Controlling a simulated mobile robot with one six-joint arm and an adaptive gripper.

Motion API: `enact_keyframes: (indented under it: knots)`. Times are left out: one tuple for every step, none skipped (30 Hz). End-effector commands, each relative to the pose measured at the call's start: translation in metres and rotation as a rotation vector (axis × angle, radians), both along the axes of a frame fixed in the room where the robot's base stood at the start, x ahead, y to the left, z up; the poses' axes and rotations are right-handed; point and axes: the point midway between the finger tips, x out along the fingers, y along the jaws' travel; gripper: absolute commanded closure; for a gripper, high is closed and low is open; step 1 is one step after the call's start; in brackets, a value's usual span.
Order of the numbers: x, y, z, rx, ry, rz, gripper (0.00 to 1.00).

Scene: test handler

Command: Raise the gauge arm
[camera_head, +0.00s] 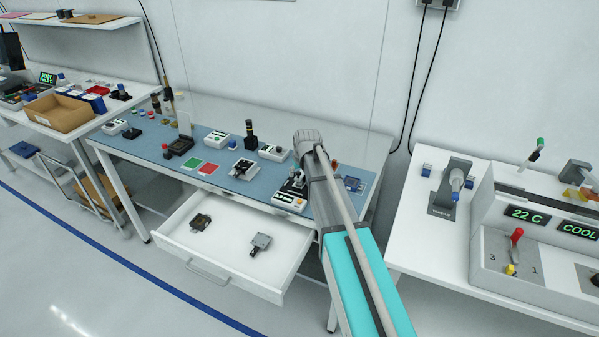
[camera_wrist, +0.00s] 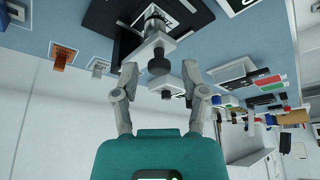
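In the wrist view my gripper (camera_wrist: 161,72) is open, its two fingers apart. A black round knob (camera_wrist: 159,63) on a light grey bar (camera_wrist: 143,51), which looks like the gauge arm, shows between the fingertips. No contact is visible, and I cannot tell the exact depth gap. The bar joins a silver post on a black base (camera_wrist: 106,20). In the head view the gauge device (camera_head: 290,198), black with a white front panel, stands at the blue mat's front right edge. My arm hides part of it and most of my gripper.
An open white drawer (camera_head: 191,245) holding two small devices juts out below the mat. A white table (camera_head: 408,230) with a lever panel stands at right.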

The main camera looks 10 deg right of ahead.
Motion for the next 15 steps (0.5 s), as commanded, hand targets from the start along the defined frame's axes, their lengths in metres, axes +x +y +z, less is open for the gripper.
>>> enact_keyframes:
  knots:
    - [0.0, -0.0001, 0.0, 0.0, 0.0, 0.0, 0.61]
    - [0.0, -0.0001, 0.0, 0.0, 0.0, 0.0, 0.67]
    - [0.0, -0.0001, 0.0, 0.0, 0.0, 0.0, 0.74]
    - [0.0, -0.0001, 0.0, 0.0, 0.0, 0.0, 0.8]
    - [0.0, -0.0001, 0.0, 0.0, 0.0, 0.0, 0.86]
    - [0.0, -0.0001, 0.0, 0.0, 0.0, 0.0, 0.93]
    - [0.0, 0.0, 0.0, 0.0, 0.0, 0.0, 0.99]
    - [0.0, 0.0, 0.0, 0.0, 0.0, 0.0, 1.0]
    - [0.0, 0.0, 0.0, 0.0, 0.0, 0.0, 1.0]
    - [0.0, 0.0, 0.0, 0.0, 0.0, 0.0, 1.0]
    - [0.0, 0.0001, 0.0, 0.0, 0.0, 0.0, 1.0]
    - [0.0001, 0.0001, 0.0, 0.0, 0.0, 0.0, 1.0]
    - [0.0, -0.0027, 0.0, 0.001, 0.0, 0.001, 1.0]
    - [0.0, -0.0015, 0.0, 0.001, 0.0, 0.001, 1.0]
    - [0.0, -0.0008, 0.0001, 0.001, 0.0, 0.001, 1.0]
